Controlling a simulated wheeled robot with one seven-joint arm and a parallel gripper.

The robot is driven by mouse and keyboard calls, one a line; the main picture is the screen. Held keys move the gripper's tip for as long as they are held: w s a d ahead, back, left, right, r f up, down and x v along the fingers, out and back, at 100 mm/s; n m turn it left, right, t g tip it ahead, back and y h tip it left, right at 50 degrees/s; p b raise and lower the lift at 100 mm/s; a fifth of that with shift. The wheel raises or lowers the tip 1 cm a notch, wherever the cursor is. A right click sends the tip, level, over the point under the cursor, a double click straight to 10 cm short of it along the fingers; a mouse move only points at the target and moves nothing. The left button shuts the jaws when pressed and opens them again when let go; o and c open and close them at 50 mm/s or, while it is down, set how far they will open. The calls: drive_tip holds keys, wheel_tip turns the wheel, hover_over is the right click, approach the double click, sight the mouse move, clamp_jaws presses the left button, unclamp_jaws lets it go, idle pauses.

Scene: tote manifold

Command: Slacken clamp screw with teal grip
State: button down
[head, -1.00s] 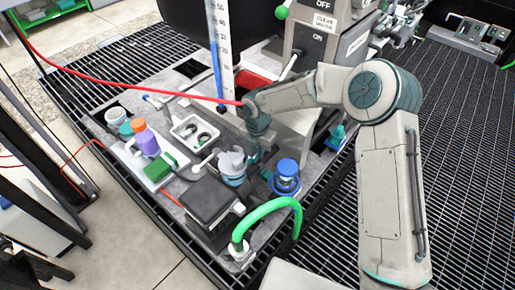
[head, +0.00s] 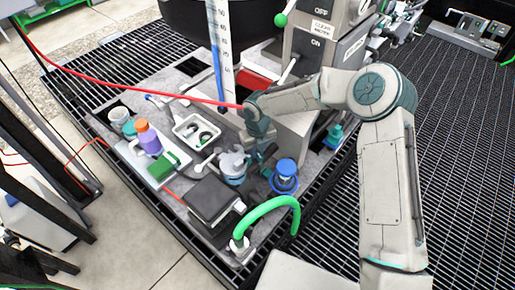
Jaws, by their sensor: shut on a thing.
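A grey-blue clamp (head: 234,166) stands on the grey work plate, left of my gripper. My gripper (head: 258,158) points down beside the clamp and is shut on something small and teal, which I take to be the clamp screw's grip. The fingers and the grip overlap in the head view, so the screw itself and how far it is turned are hidden.
A blue-capped fitting (head: 285,176) and an arching green hose (head: 268,208) stand close on the right and front. A dark box (head: 212,199), a white tray (head: 196,131) and a purple bottle (head: 148,140) lie left. A red hose (head: 130,88) runs behind. A tall gauge (head: 221,60) rises at the back.

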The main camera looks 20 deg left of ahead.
sight(258, 152)
drive_tip(key=n+p, duration=0.2)
drive_tip(key=n, duration=0.3)
drive_tip(key=shift+r, duration=0.1)
idle(0.5)
drive_tip(key=c, duration=1.4)
unclamp_jaws()
drive_tip(key=shift+c, duration=0.2)
wheel_tip(258, 152, up, 7)
drive_tip(key=shift+r, duration=0.2)
drive_tip(key=shift+d, duration=0.1)
